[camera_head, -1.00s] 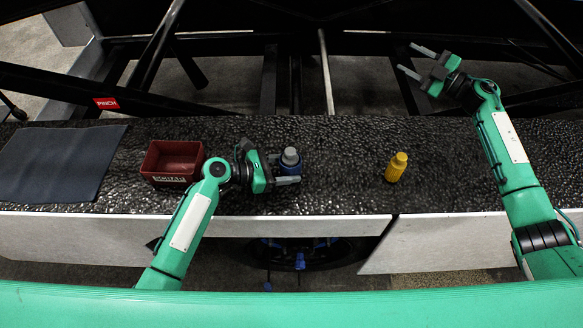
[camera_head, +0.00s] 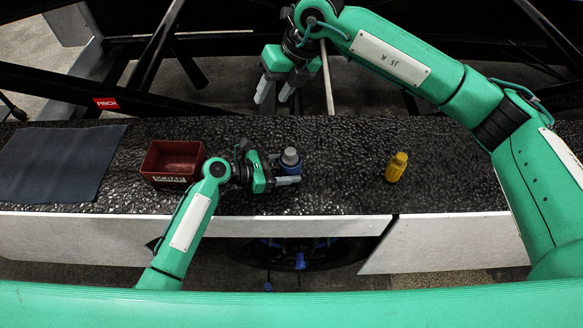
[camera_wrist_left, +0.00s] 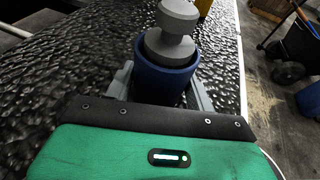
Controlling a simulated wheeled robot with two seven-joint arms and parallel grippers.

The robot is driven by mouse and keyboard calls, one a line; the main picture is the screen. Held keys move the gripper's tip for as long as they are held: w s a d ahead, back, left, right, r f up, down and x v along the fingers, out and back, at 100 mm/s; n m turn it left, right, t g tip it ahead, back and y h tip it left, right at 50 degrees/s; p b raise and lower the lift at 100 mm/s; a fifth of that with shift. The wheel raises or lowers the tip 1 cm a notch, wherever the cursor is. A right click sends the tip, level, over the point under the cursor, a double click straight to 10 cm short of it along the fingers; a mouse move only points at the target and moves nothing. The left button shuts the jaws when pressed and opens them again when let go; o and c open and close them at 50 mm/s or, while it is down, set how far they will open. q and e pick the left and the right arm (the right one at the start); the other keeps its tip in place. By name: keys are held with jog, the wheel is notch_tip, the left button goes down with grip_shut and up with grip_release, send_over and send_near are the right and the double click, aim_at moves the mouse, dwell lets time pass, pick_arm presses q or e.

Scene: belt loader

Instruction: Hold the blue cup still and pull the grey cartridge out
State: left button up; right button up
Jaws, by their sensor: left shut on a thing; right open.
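The blue cup (camera_head: 291,169) stands upright on the black bumpy belt, and it also shows in the left wrist view (camera_wrist_left: 163,84). The grey cartridge (camera_head: 290,156) sits in the cup with its knobbed top above the rim; in the left wrist view its stepped head (camera_wrist_left: 172,32) shows clearly. My left gripper (camera_head: 288,172) is shut on the blue cup from the left, one finger on each side. My right gripper (camera_head: 275,92) is open and empty, fingers pointing down, above and beyond the cup, past the belt's far edge in the picture.
A dark red bin (camera_head: 172,162) stands left of my left gripper. A dark blue-grey mat (camera_head: 62,163) lies at the belt's left end. A yellow bottle (camera_head: 396,167) stands to the right of the cup. The belt (camera_head: 470,165) is clear at the right.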

aim_at(290, 151)
jog(key=s+d+f+h, duration=0.1)
jog(key=f, duration=0.1)
jog(key=d+f+n+h, duration=0.1)
jog(key=f+h, duration=0.1)
jog(key=f, duration=0.1)
jog(key=s+d+f+h, duration=0.1)
jog(key=f+h, duration=0.1)
jog(key=shift+s+d+f+n, duration=0.1)
jog(key=shift+s+f+n, duration=0.1)
jog(key=shift+s+n, duration=0.1)
jog(key=shift+f, duration=4.4)
grip_shut()
jog(key=shift+r, duration=0.7)
notch_tip(290, 151, up, 8)
pick_arm(q)
jog(key=o, duration=0.8)
pick_arm(e)
jog(key=shift+f, duration=0.1)
